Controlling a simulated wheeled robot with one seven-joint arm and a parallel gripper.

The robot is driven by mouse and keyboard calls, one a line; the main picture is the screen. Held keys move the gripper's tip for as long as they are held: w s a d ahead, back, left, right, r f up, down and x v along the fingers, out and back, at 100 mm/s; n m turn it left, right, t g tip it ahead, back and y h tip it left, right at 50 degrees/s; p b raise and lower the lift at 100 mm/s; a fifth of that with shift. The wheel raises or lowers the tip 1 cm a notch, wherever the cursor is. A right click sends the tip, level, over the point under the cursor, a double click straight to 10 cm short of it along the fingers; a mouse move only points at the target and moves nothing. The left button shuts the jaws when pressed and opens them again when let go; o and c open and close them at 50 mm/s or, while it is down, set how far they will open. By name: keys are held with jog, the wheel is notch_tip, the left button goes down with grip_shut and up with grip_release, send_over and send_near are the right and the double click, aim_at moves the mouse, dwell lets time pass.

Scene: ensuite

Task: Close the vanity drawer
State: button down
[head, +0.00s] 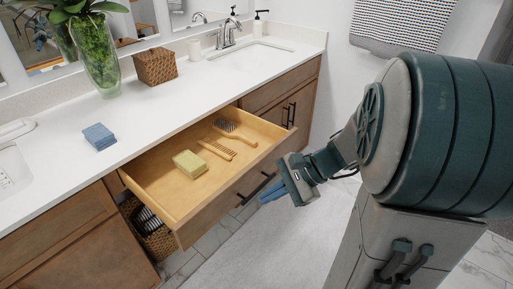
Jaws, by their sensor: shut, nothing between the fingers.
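The vanity drawer (165,191) is pulled far out from the wooden vanity, below the white countertop. Its wooden front carries a dark bar handle (256,187). Inside lie a yellow-green sponge (189,163), a wooden comb (216,148) and a hairbrush (235,131). My gripper (272,197) is in front of the drawer, near the right part of its front and close to the handle. Its blue fingers are shut and empty. I cannot tell whether they touch the drawer front.
The countertop (140,103) holds folded blue cloths (99,136), a woven box (155,67) and a glass vase with a plant (99,62). A wicker basket (155,238) stands under the drawer. A pale rug (235,258) covers the floor in front. A towel (400,24) hangs at the right.

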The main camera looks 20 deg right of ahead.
jog(key=w+d+f+m+t+y+b, duration=0.3)
jog(key=w+d+f+m+t+b, duration=0.3)
jog(key=d+f+m+b, duration=0.15)
jog(key=m+t+h+b, duration=0.2)
jog(key=m+t+b, duration=0.2)
jog(key=m+t, duration=0.25)
send_near(272, 162)
jog(key=b+x, duration=0.2)
jog(key=x, duration=0.5)
jog(key=shift+s+r+b, duration=0.1)
jog(key=shift+b, duration=0.3)
